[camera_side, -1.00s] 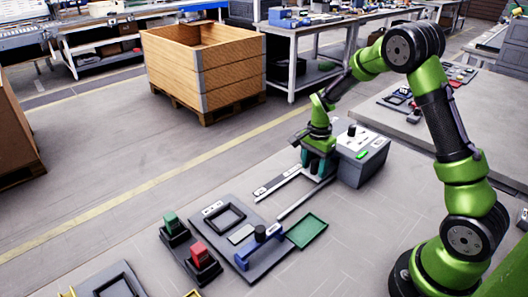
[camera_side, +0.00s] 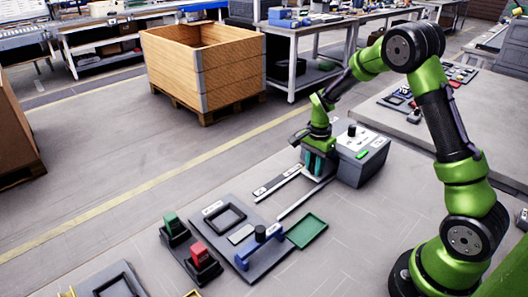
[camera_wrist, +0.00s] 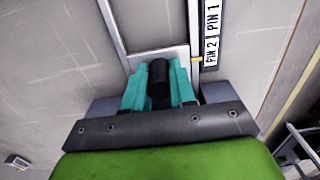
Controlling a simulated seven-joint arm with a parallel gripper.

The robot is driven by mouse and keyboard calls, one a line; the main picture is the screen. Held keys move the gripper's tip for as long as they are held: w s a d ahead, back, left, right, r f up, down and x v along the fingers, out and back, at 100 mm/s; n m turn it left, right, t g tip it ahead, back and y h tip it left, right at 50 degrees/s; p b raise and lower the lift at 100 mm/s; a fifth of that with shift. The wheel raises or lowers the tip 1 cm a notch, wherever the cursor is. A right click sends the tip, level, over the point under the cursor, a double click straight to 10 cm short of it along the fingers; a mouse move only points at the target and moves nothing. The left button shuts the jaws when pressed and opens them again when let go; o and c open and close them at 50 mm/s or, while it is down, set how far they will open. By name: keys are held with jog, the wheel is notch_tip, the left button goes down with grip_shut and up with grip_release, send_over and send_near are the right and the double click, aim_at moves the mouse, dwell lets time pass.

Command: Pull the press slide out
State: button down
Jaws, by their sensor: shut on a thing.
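The press (camera_side: 364,165) is a grey box with a light top, a black knob and a green button, right of the middle in the side view. Two pale rails (camera_side: 305,200) run from it toward the lower left. My gripper (camera_side: 316,172) is low at the press's left side, over the rails. In the wrist view my gripper's teal fingers (camera_wrist: 160,88) are shut around a black upright knob (camera_wrist: 159,76). The knob stands on a pale slide plate (camera_wrist: 165,55) between the rails. The fingers hide part of the plate.
A label strip reading PIN 1 and PIN 2 (camera_wrist: 212,35) lies beside one rail. A green tray (camera_side: 306,231), a blue handle (camera_side: 259,246) and red (camera_side: 200,254) and green (camera_side: 171,224) blocks stand at the lower left. Bare table lies right of the tray.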

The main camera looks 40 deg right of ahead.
jog(key=shift+a, duration=8.25)
jog(key=c, duration=0.8)
grip_release()
jog(key=shift+c, duration=0.2)
jog(key=shift+r, duration=0.1)
notch_tip(320, 180, up, 7)
